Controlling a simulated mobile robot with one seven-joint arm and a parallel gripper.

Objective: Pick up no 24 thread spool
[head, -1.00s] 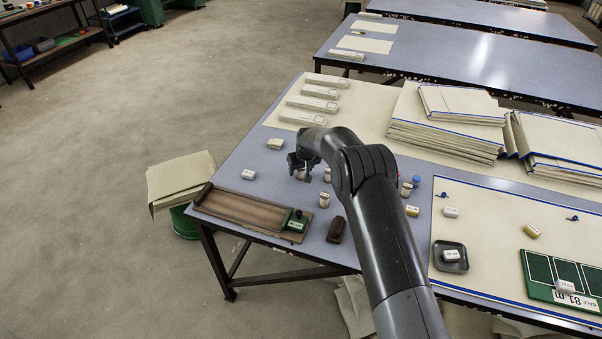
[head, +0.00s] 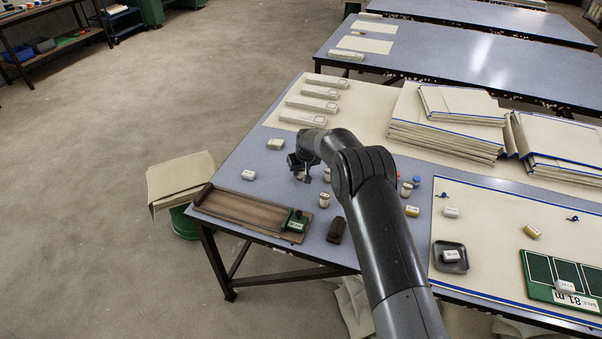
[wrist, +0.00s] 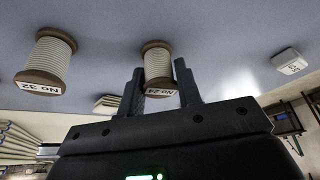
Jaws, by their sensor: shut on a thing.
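The No 24 thread spool (wrist: 158,65) stands between my gripper's fingers in the wrist view, with its label facing the camera and upside down in the picture. It has wooden ends and pale thread. My gripper (wrist: 160,85) is shut on this spool. In the head view my gripper (head: 301,175) is low over the blue-grey table, and the spool is mostly hidden by it. A similar spool marked No 32 (wrist: 48,60) stands to the left in the wrist view, apart from the fingers.
Other spools (head: 324,200) stand close to my gripper. A wooden tray (head: 245,212) with a green block lies at the front left, a dark brown object (head: 336,230) beside it. A small white block (head: 248,175) lies to the left. Stacked cloth (head: 445,130) lies to the right.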

